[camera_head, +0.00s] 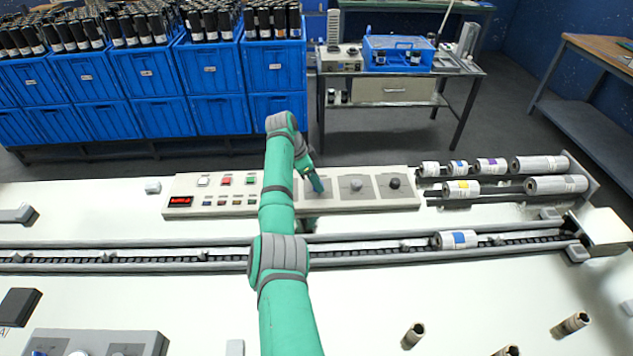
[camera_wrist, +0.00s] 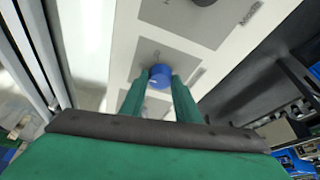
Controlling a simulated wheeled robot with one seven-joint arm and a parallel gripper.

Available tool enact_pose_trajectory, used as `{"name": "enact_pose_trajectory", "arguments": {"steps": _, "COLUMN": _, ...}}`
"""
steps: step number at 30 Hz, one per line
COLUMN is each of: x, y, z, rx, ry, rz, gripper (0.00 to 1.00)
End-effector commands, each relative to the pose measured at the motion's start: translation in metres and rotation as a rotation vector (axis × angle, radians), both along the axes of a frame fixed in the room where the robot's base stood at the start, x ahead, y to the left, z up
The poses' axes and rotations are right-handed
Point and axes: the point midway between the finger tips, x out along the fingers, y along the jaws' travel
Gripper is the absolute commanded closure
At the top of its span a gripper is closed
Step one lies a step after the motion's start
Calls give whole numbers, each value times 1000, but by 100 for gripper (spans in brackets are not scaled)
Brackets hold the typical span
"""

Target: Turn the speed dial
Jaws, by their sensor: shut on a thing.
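A blue dial (camera_wrist: 160,76) sits on a grey plate of the control panel in the wrist view. My gripper (camera_wrist: 160,82) is shut on this blue dial, with one green fingertip on each side of it. In the head view my gripper (camera_head: 318,184) points down at the panel (camera_head: 410,200), and its fingertips hide most of the dial there. I cannot read the label by the dial. A grey knob (camera_head: 357,184) and a black knob (camera_head: 394,183) stand to the right of my gripper, each on its own grey plate.
Wrapped rolls (camera_head: 492,165) lie at the right. A conveyor (camera_head: 370,251) with one roll (camera_head: 456,239) runs in front of the panel. Blue crates (camera_head: 213,75) stand behind.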

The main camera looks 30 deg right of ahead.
Motion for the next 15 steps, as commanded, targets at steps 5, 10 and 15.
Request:
{"name": "enact_pose_trajectory", "arguments": {"steps": 5, "x": 0, "y": -1, "z": 1, "rx": -1, "ry": 2, "rz": -64, "gripper": 94}}
{"name": "enact_pose_trajectory", "arguments": {"steps": 10, "x": 0, "y": -2, "z": 0, "rx": -1, "ry": 1, "rz": -94, "gripper": 94}}
{"name": "enact_pose_trajectory", "arguments": {"steps": 15, "x": 0, "y": -1, "z": 0, "rx": -1, "ry": 0, "rz": -102, "gripper": 94}}
